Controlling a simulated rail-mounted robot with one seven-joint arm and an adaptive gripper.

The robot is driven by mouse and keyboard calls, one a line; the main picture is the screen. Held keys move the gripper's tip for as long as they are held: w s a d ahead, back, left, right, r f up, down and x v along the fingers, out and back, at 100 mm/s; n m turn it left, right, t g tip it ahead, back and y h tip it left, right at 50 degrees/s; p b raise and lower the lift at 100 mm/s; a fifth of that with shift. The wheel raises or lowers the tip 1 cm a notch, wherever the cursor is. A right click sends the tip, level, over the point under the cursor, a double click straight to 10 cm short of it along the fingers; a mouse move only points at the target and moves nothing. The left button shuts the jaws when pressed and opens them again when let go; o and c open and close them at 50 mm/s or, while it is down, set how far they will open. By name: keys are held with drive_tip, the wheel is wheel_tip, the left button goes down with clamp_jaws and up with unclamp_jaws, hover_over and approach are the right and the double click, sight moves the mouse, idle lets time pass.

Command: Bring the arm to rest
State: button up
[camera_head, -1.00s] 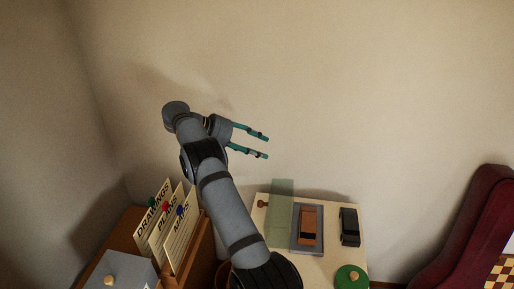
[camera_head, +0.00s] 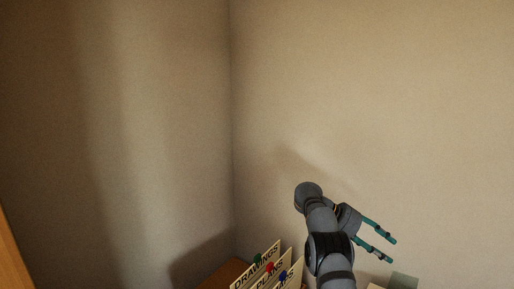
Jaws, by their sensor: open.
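My gripper (camera_head: 391,250) is in the lower right of the head view. Its two teal fingers are spread apart with nothing between them, and they point right and slightly down. My arm (camera_head: 328,250) rises from the bottom edge and bends at the top toward the gripper. The gripper is in the air in front of the plain wall, above the level of the furniture. The lower part of my arm is out of the frame.
A greenish translucent panel (camera_head: 403,281) shows at the bottom edge. A wooden edge (camera_head: 14,258) is at far left.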

drive_tip(key=shift+f+b, duration=0.5)
drive_tip(key=shift+f, duration=0.4)
drive_tip(key=shift+r, duration=0.1)
wheel_tip(320, 180, up, 9)
drive_tip(key=p, duration=1)
wheel_tip(320, 180, down, 17)
drive_tip(key=b, duration=1.8)
drive_tip(key=shift+r, duration=0.15)
wheel_tip(320, 180, down, 10)
drive_tip(key=shift+r, duration=0.15)
drive_tip(key=shift+s+d+r, duration=0.1)
drive_tip(key=shift+r, duration=0.15)
